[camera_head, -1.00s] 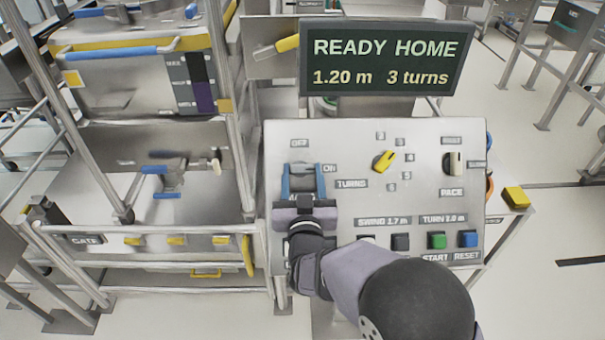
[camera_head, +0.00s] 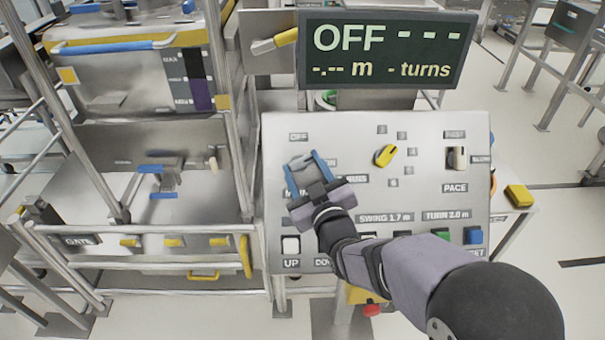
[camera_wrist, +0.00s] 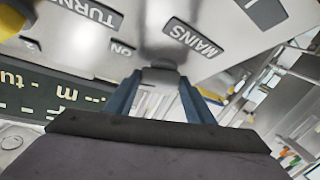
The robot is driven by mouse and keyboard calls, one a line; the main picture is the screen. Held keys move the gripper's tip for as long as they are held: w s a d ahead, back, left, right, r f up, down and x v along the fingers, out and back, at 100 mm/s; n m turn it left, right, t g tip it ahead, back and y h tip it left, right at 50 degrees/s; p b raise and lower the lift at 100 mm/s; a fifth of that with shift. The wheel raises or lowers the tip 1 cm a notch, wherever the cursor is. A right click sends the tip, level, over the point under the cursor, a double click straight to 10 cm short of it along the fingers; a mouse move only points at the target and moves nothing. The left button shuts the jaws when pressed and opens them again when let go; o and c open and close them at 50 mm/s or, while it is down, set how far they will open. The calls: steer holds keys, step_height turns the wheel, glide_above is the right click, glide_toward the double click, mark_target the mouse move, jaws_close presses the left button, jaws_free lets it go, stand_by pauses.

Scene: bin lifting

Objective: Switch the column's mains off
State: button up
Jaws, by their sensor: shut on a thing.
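The mains switch (camera_wrist: 160,77) is a grey knob on the sloping control panel (camera_head: 420,135). In the wrist view it sits between my blue fingers, below the MAINS and ON labels. My gripper (camera_head: 306,162) is shut on this knob, its fingers tilted toward the upper left, near the OFF label (camera_head: 298,137). The fingers hide most of the knob in the head view. The display (camera_head: 386,50) above the panel reads OFF, with dashes for metres and turns.
The panel also carries a yellow turns knob (camera_head: 386,155), a pace knob (camera_head: 456,158) and a row of push buttons, including a white UP button (camera_head: 291,245). My forearm covers part of that row. A railed metal frame (camera_head: 150,257) stands close on the left.

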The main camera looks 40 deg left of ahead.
steer(key=n, duration=0.1)
steer(key=n+g, duration=0.2)
steer(key=shift+w+r+n, duration=0.25)
steer(key=shift+w+n, duration=0.05)
steer(key=shift+n, duration=0.1)
steer(key=n+g+p, duration=0.1)
steer(key=n+p, duration=0.1)
steer(key=n+g+p, duration=0.2)
steer(key=shift+w+r, duration=0.1)
steer(key=shift+r, duration=0.3)
steer(key=n+g+p, duration=0.1)
steer(key=p, duration=0.1)
steer(key=n+g+h+p, duration=0.1)
steer(key=n+p, duration=0.1)
steer(key=p, duration=0.1)
steer(key=n+g+p, duration=0.1)
steer(key=n+p, duration=0.1)
steer(key=shift+a+r+h+p, duration=0.15)
steer(key=shift+r+h+p, duration=0.15)
steer(key=shift+h, duration=0.1)
steer(key=n+h+p, duration=0.1)
steer(key=p, duration=0.2)
steer(key=shift+f+n+g, duration=0.15)
steer(key=shift+n+g, duration=0.25)
steer(key=shift+f+p, duration=0.1)
steer(key=shift+p, duration=0.3)
steer(key=shift+a+f+n, duration=0.1)
steer(key=shift+n, duration=0.2)
steer(key=o, duration=1.1)
steer(key=shift+c, duration=0.2)
